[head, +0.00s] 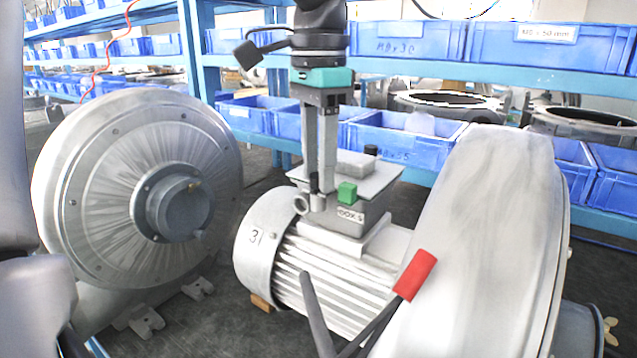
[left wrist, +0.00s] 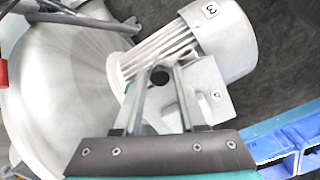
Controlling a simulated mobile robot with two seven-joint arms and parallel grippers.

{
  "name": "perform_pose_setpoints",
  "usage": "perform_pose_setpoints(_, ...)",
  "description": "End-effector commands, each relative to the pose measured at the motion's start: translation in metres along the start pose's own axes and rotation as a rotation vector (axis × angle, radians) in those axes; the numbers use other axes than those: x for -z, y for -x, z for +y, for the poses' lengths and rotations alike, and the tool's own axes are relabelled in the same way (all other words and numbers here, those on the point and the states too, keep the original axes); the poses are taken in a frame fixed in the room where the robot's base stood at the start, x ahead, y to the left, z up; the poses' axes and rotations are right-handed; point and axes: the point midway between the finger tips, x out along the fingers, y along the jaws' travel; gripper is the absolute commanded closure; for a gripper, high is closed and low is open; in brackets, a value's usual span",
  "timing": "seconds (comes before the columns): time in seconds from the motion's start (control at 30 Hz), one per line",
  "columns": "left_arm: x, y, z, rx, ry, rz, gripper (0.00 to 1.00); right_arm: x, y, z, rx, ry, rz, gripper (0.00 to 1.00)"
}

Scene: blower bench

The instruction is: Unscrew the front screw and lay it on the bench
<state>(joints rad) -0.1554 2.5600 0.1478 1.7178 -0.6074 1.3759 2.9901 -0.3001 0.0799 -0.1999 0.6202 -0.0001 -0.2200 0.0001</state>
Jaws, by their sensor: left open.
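The motor (head: 262,255) of the blower lies in the middle of the head view, with a grey terminal box (head: 382,190) on top. My left gripper (head: 320,200) points down at the near left part of this box. In the left wrist view its two fingers (left wrist: 160,85) stand apart, with a round black screw head (left wrist: 160,75) between them. I cannot tell whether they touch it. In the head view the fingers largely hide this screw. A second black screw (head: 371,150) stands at the box's far side. A green block (head: 347,192) sits just right of the fingers. My right gripper is not in view.
A large round blower housing (head: 500,240) rises right of the motor, and another blower (head: 110,190) stands at the left. A red-tipped dark rod (head: 415,275) crosses in front. Shelves with blue bins (head: 400,135) line the back. Dark surface (head: 215,325) shows between the blowers.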

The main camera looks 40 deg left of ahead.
Motion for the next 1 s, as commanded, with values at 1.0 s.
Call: perform_pose_setpoints(1.0, 0.000, 0.001, 0.000, -0.002, -1.129, 0.001, 0.60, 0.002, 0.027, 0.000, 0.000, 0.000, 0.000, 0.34)
